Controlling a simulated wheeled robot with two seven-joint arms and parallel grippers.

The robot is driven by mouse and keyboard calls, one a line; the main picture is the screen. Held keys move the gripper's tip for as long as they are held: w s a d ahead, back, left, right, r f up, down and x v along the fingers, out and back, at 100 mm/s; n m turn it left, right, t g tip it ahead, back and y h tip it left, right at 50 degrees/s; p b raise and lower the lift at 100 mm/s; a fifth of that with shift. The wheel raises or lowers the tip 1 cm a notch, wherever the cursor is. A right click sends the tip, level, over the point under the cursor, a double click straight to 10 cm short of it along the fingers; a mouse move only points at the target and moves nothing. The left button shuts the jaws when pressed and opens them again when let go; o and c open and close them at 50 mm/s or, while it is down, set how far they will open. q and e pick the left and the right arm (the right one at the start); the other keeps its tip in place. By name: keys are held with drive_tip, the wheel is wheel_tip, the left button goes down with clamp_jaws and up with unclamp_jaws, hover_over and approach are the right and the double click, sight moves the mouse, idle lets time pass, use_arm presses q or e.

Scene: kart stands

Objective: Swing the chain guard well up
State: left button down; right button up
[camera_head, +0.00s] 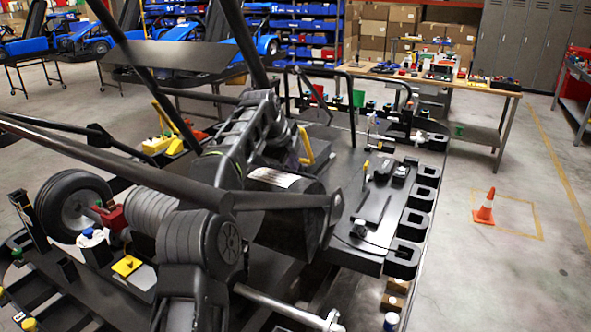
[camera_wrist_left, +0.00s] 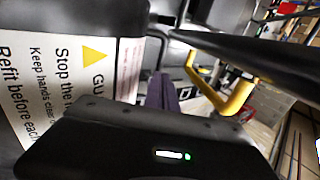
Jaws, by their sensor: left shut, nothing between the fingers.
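The chain guard (camera_head: 301,188) is a dark cover with a white warning label (camera_head: 273,177), in the middle of the head view. The label (camera_wrist_left: 70,85) fills the left of the left wrist view, with a yellow triangle and printed text. A yellow handle (camera_head: 306,147) stands at the guard's far end; it also shows in the wrist view (camera_wrist_left: 238,98). My left gripper (camera_wrist_left: 163,92) has its dark purple fingers shut and empty, beside the handle and apart from it. In the head view my arm hides part of the guard. My right gripper is not in view.
Dark frame bars (camera_head: 130,70) cross above the guard, close to my arm. A wheel (camera_head: 73,205) and small parts lie at left. A black bench top (camera_head: 375,215) with holders along its edge is at right. An orange cone (camera_head: 485,207) stands on open floor.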

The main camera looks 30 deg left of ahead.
use_arm(q)
drive_tip(key=v, duration=0.5)
drive_tip(key=shift+b, duration=0.3)
drive_tip(key=shift+f, duration=0.1)
